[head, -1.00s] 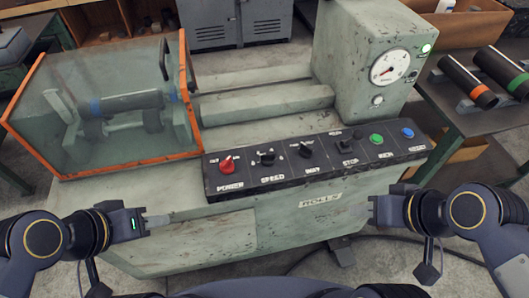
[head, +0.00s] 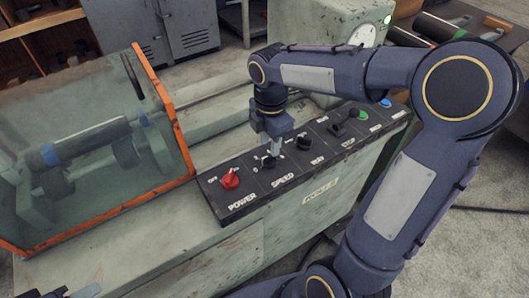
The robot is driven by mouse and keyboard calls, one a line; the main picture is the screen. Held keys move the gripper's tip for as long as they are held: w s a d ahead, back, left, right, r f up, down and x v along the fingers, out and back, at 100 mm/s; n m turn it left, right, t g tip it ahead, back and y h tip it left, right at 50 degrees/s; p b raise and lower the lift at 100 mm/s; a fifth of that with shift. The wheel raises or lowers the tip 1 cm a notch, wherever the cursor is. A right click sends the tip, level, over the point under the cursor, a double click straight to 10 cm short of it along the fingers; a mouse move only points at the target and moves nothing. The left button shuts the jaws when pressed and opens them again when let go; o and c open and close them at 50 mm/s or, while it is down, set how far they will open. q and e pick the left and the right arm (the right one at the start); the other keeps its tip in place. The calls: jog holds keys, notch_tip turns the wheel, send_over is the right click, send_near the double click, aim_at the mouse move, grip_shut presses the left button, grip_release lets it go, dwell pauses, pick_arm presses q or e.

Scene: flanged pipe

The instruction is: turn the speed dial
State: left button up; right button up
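The speed dial (head: 268,161) is a small black knob above the SPEED label on the black control panel (head: 246,205). It sits between the red power knob (head: 230,181) and another black knob (head: 302,155). My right gripper (head: 274,150) points down right at the speed dial, and its fingers partly cover the dial. I cannot tell whether the fingers touch the dial or how far apart they are. Only a small part of my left gripper (head: 82,292) shows at the bottom left edge, away from the panel.
A clear guard with an orange frame (head: 165,110) stands left of the panel, over a shaft (head: 85,140). A green button (head: 365,114) and a blue button (head: 386,102) are at the panel's right end. My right arm covers much of the right side.

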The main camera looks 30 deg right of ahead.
aim_at(269, 155)
notch_tip(269, 155, down, 4)
jog(key=shift+f, duration=0.1)
grip_shut()
